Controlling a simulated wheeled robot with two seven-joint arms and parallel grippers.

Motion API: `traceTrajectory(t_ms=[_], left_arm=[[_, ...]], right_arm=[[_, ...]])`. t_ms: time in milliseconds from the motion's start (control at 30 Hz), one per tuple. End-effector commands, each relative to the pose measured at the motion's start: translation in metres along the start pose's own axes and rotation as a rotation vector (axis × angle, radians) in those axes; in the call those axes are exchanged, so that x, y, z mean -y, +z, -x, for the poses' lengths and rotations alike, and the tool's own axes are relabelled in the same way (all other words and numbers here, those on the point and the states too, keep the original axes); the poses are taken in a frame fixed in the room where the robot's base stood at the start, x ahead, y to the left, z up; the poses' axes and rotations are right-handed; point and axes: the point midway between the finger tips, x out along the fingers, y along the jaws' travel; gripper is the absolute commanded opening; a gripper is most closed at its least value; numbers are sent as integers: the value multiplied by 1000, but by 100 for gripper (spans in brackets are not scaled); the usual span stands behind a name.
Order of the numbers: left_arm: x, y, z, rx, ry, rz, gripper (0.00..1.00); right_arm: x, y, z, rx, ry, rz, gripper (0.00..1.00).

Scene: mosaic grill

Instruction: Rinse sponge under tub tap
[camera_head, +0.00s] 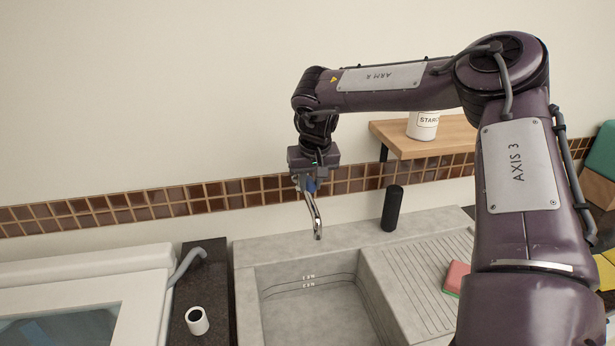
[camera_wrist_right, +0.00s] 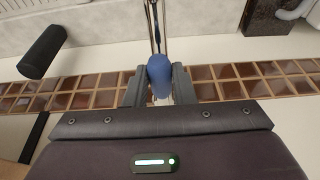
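The sponge (camera_head: 456,277), pink with a green side, lies on the ribbed drainboard right of the basin. The tub (camera_head: 247,285) is a grey stone basin with a measuring-style line on its inner walls. The metal tap (camera_head: 314,215) hangs from the wall above it, spout downward. My right gripper (camera_head: 308,185) is at the tap's top. In the right wrist view, its fingers (camera_wrist_right: 159,85) stand close on both sides of the blue tap knob (camera_wrist_right: 160,72) and appear shut on it. No water shows at the spout. My left gripper is not in view.
A black cylinder (camera_head: 392,208) stands on the tub's back ledge. A wooden shelf (camera_head: 450,138) holds a white starch pot (camera_head: 423,125). A white cup (camera_head: 197,320) and grey hose (camera_head: 185,263) are left of the tub. My right arm covers the right side.

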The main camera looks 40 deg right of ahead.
Motion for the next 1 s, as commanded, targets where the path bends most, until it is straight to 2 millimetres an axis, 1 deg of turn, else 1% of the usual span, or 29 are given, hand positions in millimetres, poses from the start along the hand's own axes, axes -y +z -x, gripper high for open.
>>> traceTrajectory(t_ms=[33, 100, 333, 667, 700, 833, 900, 1000], left_arm=[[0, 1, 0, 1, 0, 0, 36], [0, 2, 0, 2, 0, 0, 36], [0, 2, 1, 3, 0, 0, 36], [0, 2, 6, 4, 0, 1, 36], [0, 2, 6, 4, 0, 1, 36], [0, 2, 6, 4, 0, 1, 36], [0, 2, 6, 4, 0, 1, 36], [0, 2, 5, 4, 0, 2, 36]], right_arm=[[0, 0, 0, 0, 0, 0, 16], [0, 0, 0, 0, 0, 0, 8], [0, -1, 2, -1, 0, 0, 8], [1, -6, 16, -5, -2, 0, 8], [1, -6, 17, -5, -2, 0, 24], [0, -6, 15, -3, -1, 0, 41], [0, -5, 15, -3, -1, 0, 47], [0, -5, 15, -2, -1, 0, 47]])
